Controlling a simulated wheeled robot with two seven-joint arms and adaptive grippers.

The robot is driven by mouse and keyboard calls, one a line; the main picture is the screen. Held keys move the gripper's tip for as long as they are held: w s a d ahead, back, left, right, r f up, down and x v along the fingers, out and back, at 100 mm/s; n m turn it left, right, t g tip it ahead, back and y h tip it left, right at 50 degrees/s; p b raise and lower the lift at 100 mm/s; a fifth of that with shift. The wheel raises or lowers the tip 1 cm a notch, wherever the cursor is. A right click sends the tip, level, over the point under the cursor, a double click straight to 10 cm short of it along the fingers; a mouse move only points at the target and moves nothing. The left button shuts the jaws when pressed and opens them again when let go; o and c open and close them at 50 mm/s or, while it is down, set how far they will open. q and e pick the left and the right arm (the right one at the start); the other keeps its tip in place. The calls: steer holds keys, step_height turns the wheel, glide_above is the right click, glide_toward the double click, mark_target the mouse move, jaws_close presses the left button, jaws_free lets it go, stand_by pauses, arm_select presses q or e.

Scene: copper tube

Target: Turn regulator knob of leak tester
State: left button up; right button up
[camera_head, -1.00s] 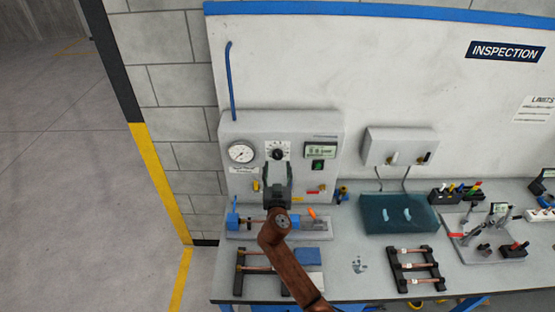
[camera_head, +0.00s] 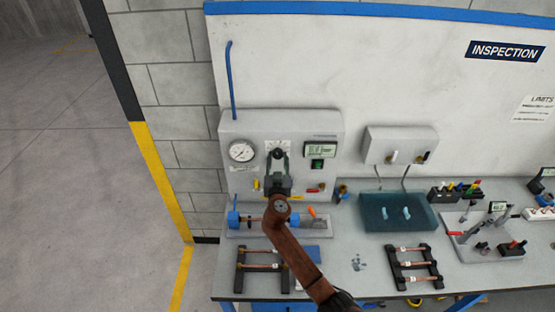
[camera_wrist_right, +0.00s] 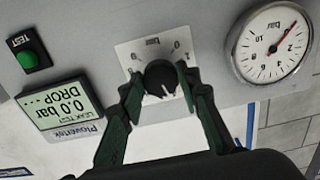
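The leak tester (camera_head: 225,130) is a light grey panel at the back left of the bench. Its black regulator knob (camera_wrist_right: 161,78) sits on a white dial plate (camera_wrist_right: 181,50), upside down in the right wrist view. My right gripper (camera_head: 278,154) is at the knob in the head view, hiding part of it. In the wrist view my right gripper (camera_wrist_right: 163,80) has one finger on each side of the knob, and both fingertips appear against it. The display (camera_wrist_right: 62,112) reads 0.0 bar DROP. My left gripper is not in view.
A pressure gauge (camera_wrist_right: 270,45) and a green TEST button (camera_wrist_right: 28,60) flank the knob. Below it stands a fixture with a blue clamp (camera_head: 233,220). A tube rack (camera_head: 241,277) lies in front. A blue translucent tray (camera_head: 380,222) is to the right.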

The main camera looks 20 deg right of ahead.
steer(key=c, duration=0.5)
steer(key=shift+c, duration=0.2)
